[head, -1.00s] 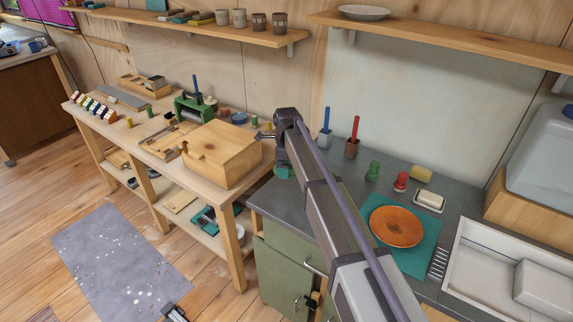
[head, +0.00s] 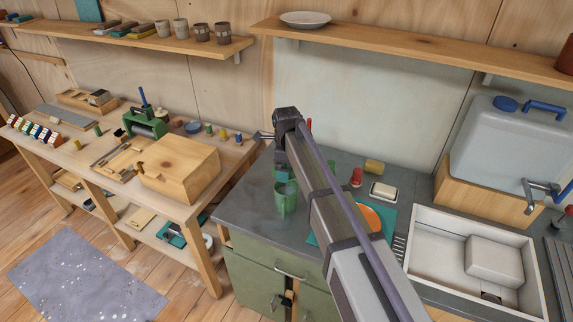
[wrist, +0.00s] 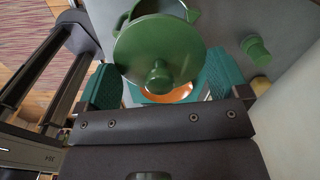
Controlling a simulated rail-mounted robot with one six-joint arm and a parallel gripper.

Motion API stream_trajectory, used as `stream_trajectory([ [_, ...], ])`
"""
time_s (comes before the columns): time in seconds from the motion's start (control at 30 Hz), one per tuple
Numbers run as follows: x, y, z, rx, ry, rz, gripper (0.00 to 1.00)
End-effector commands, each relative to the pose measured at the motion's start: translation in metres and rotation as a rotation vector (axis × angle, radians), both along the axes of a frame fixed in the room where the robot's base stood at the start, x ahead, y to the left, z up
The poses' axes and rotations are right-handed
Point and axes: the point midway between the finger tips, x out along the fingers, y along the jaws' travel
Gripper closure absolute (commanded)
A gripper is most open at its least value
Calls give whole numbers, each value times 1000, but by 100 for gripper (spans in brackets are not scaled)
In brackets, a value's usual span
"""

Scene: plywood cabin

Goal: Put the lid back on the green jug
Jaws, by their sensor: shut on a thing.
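The green jug (head: 286,200) stands upright on the grey counter, just left of my arm in the head view. Its top is open. In the wrist view the jug (wrist: 192,15) is partly hidden behind the round green lid (wrist: 140,45). My gripper (wrist: 162,82) is shut on the lid, with a teal finger on each side and the knob facing the wrist camera. The lid is apart from the jug's rim as far as I can tell. In the head view my gripper (head: 283,173) is small and partly hidden by my arm.
An orange plate (head: 373,215) lies on a teal mat behind my arm. A red-topped item (head: 356,177), a soap dish (head: 383,192) and the sink (head: 435,262) are to the right. A wooden box (head: 180,168) stands on the workbench at left. The front left counter is clear.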

Motion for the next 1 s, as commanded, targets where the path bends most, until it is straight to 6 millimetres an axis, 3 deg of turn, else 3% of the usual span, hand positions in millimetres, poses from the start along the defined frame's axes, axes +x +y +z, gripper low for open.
stream_trajectory([
  [0.2,0,0,-34,0,0,0,29],
  [0.4,0,0,-52,0,0,0,29],
  [1.0,0,0,-53,0,0,0,29],
])
